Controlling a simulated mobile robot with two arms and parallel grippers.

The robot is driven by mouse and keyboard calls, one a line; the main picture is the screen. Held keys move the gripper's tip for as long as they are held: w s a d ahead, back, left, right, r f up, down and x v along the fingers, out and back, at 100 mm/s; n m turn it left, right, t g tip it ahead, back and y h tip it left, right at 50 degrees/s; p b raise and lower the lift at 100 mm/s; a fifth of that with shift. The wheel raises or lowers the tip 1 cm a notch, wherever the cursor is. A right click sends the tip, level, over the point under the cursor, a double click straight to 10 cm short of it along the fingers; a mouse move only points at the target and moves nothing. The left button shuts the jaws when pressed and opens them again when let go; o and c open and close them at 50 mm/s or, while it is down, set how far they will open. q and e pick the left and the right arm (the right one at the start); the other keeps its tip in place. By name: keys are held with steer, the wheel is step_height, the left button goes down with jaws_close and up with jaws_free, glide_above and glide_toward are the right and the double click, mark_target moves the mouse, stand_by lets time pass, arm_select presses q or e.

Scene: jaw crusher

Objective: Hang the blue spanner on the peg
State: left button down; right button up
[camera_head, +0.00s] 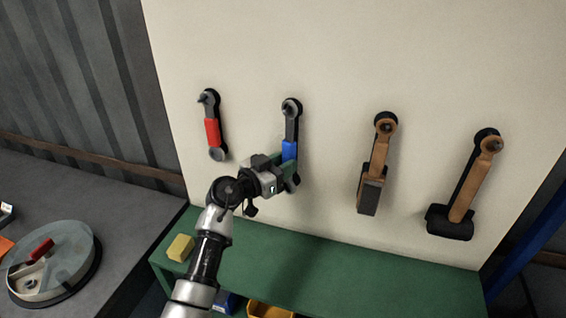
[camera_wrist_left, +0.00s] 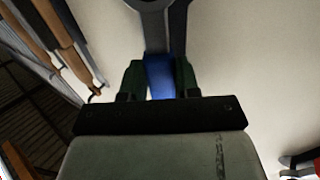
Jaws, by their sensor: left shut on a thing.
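The blue spanner (camera_head: 289,150) is upright against the pale board (camera_head: 330,60), with its grey ring end at the top over a peg (camera_head: 288,105). The ring appears to be around the peg, but I cannot tell how far on it sits. My left gripper (camera_head: 286,168) is shut on the blue grip of the spanner, below the ring. In the left wrist view, the blue grip (camera_wrist_left: 159,75) lies between the two green fingers and the grey shank runs up out of frame. My right gripper is not in view.
A red-handled spanner (camera_head: 212,132) hangs to the left; two brown-handled tools (camera_head: 379,160) (camera_head: 466,185) hang to the right. A green bench (camera_head: 350,275) runs below, with a yellow block (camera_head: 181,247) on its left end. A round container (camera_head: 60,262) stands on the grey table at left.

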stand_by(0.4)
arm_select(q)
steer(key=c, duration=0.7)
jaws_free()
steer(key=shift+c, duration=0.2)
steer(key=shift+f, duration=0.1)
